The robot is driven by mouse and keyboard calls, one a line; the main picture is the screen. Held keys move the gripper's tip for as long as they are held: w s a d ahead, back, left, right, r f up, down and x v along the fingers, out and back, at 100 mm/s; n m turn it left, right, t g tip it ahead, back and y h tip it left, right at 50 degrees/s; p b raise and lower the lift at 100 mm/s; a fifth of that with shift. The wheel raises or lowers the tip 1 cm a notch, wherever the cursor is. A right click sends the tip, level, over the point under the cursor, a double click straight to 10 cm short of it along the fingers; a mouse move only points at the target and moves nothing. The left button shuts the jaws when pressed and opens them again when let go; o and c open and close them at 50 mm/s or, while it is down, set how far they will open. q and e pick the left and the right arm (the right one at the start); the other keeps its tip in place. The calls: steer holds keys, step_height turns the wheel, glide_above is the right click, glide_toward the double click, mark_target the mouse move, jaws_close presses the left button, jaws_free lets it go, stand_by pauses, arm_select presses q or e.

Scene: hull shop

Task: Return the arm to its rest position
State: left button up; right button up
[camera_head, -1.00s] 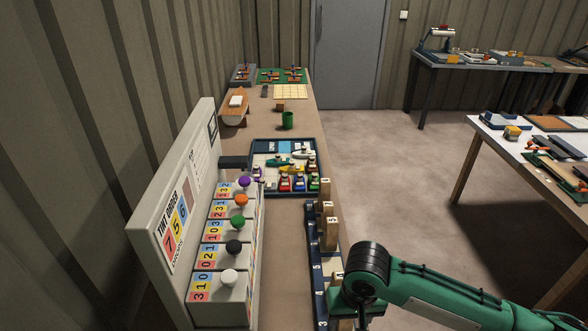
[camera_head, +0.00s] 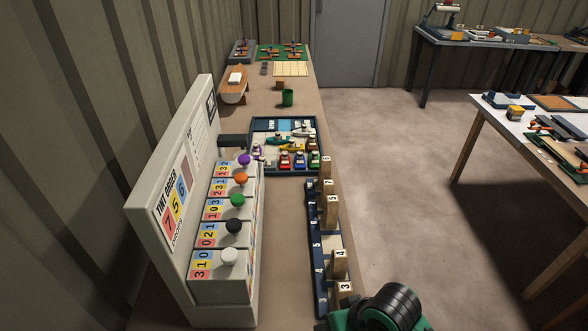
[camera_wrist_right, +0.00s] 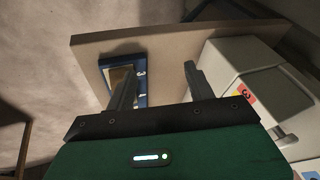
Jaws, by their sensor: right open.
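My right arm shows in the head view only as a green and black part at the bottom edge, right of the numbered rack; its gripper is out of that picture. In the right wrist view my right gripper (camera_wrist_right: 160,69) has its two dark fingers spread apart with nothing between them. Beyond the fingers are the brown bench top (camera_wrist_right: 165,55), the end of a dark blue rack (camera_wrist_right: 141,70) and a pale box (camera_wrist_right: 265,85) on the right. My left gripper is in neither view.
The tint order panel (camera_head: 168,200) with several coloured knobs stands along the bench's left side. The numbered rack (camera_head: 316,262) holds wooden blocks by the right edge. A tray of small boats (camera_head: 316,128) and a green cup (camera_head: 288,97) stand farther back. Open floor (camera_head: 400,160) lies right.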

steer(key=s+d+f+h, duration=0.2)
steer(key=s+d+f, duration=0.1)
steer(key=s+d, duration=0.3)
steer(key=s+d+f+h, duration=0.2)
steer(key=s+d+f, duration=0.1)
steer(key=d, duration=0.5)
step_height(320, 180, down, 29)
steer(key=s+d+f+g, duration=0.2)
steer(key=s+d+f, duration=0.1)
steer(key=s+f, duration=1.7)
steer(key=shift+s+d+f, duration=0.15)
steer(key=shift+d, duration=0.05)
